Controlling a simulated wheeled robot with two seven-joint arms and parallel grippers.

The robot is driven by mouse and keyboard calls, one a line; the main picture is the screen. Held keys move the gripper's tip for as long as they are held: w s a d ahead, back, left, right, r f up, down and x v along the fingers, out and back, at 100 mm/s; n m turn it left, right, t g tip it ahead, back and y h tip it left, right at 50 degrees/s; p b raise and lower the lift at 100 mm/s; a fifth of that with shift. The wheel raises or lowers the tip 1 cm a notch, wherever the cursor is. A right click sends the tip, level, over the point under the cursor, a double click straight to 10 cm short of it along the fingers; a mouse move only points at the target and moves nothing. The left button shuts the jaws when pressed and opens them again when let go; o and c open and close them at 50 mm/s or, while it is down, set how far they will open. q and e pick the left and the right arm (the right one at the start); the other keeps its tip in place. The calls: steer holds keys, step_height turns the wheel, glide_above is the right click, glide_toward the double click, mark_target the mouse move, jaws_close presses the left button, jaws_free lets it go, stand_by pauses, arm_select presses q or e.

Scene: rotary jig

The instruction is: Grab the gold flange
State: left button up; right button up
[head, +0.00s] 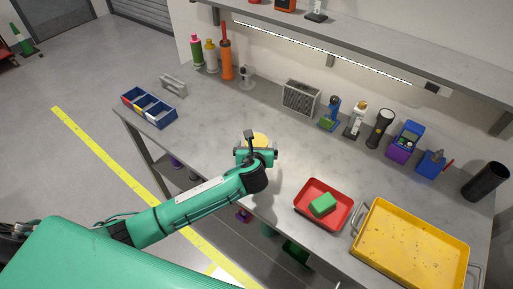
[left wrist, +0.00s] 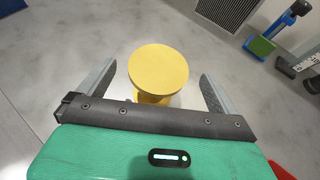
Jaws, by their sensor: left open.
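The gold flange (left wrist: 158,72) is a yellow-gold round piece with a wide flat disc on top and a narrower part below. It stands upright on the grey workbench (head: 210,115). In the left wrist view it lies between and ahead of the two fingers of my left gripper (left wrist: 157,95), with a gap on each side. My left gripper is open and empty. In the head view only the top of the gold flange (head: 261,138) shows behind my left gripper (head: 252,142), which hides the rest. My right gripper is not in view.
A red tray (head: 312,213) with a green block (head: 322,204) and a yellow tray (head: 410,245) lie to the right. A grey speaker-like box (head: 300,97) and several tools stand along the back. A blue parts bin (head: 149,107) is at the left. The bench around the flange is clear.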

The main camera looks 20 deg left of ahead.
mark_target(257, 142)
arm_select(q)
steer(key=shift+p+x, duration=0.35)
steer(key=shift+x, duration=1.6)
steer(key=c, duration=1.1)
steer(key=shift+c, duration=0.2)
